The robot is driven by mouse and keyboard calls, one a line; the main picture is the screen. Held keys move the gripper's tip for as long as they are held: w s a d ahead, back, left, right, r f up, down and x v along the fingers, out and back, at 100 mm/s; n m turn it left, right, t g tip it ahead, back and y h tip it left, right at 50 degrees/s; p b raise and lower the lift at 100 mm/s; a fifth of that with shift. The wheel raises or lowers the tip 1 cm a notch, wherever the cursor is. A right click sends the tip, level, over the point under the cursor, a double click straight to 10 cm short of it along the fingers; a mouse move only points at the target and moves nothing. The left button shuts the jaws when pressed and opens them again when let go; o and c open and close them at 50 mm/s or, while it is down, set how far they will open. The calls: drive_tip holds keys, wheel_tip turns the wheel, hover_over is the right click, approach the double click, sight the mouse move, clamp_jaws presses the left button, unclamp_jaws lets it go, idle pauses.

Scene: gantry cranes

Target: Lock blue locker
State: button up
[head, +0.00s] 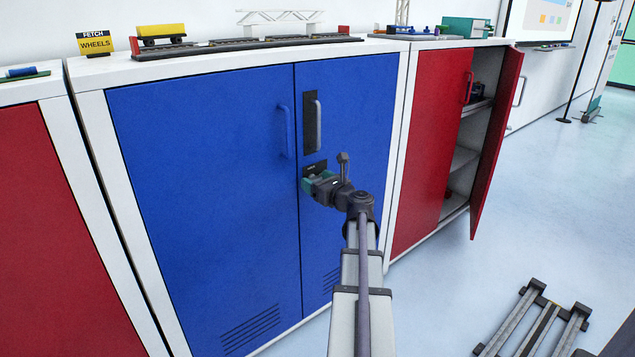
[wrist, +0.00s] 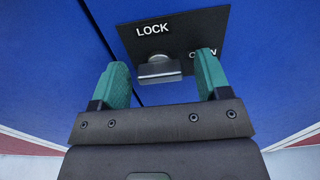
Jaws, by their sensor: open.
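The blue locker (head: 210,200) stands in the middle of the head view with both doors closed. Its right door has a black lock plate (head: 316,166), partly hidden behind my gripper (head: 306,184). In the wrist view the lock plate (wrist: 208,30) reads LOCK at upper left and a partly covered word, apparently OPEN, at right. A grey metal lock knob (wrist: 158,69) sits below the word LOCK. My gripper (wrist: 162,78) is open, its green fingers on either side of the knob. I cannot tell whether either finger touches it.
A vertical handle (head: 316,125) is above the lock plate, and a blue handle (head: 284,132) is on the left door. At right, a red locker (head: 427,140) has its right door (head: 497,140) swung open. A rail frame (head: 535,320) lies on the floor at lower right.

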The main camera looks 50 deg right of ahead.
drive_tip(key=shift+c, duration=0.3)
drive_tip(key=c, duration=0.9)
drive_tip(key=shift+o, duration=0.2)
drive_tip(key=shift+n, duration=9)
